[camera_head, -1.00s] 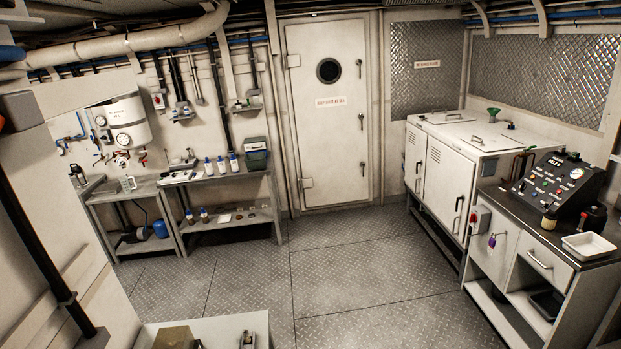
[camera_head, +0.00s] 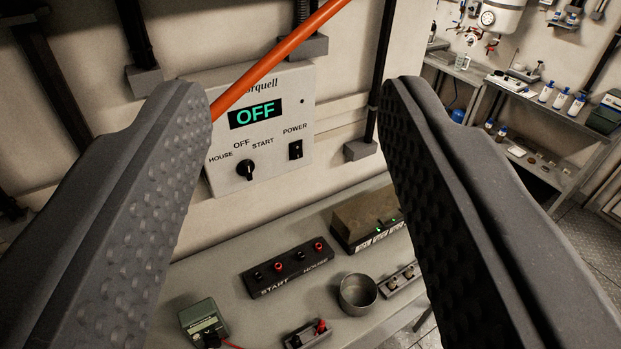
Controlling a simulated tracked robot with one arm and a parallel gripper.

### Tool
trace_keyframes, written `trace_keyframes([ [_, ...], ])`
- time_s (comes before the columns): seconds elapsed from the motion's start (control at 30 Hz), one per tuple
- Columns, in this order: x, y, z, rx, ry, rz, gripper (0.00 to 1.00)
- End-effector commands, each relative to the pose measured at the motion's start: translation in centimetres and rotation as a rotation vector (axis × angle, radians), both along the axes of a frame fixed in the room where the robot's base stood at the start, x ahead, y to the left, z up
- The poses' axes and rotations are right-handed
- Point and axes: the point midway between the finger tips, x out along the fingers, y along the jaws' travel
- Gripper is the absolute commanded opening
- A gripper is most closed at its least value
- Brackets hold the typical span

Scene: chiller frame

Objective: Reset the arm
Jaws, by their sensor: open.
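My gripper (camera_head: 297,95) fills both sides of the view, its two dark ridged fingers spread wide apart. Nothing is held between them. Behind the gap is a wall-mounted control panel (camera_head: 275,172) with a green display (camera_head: 255,113) reading OFF. Its black rotary knob (camera_head: 245,169) sits below the word OFF, between HOUSE and START. A black POWER switch (camera_head: 295,150) is at its right. The left finger hides part of the panel's left edge.
A grey bench (camera_head: 215,278) below holds a START/HOUSE terminal block (camera_head: 289,267), a metal cup (camera_head: 358,294), a brown-topped box (camera_head: 364,217) and a small green device (camera_head: 203,322). Shelves with bottles (camera_head: 547,92) stand at the right. Floor shows at the far right.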

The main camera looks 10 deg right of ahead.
Motion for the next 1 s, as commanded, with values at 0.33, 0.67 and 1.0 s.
trace_keyframes([
  [0.33,-0.8,-0.1,-0.7,0.009,0.014,0.005,0.44],
  [0.67,-6.4,1.5,-8.2,0.045,0.143,0.093,0.44],
  [1.0,-9.7,3.8,-14.1,0.044,0.237,0.19,0.44],
])
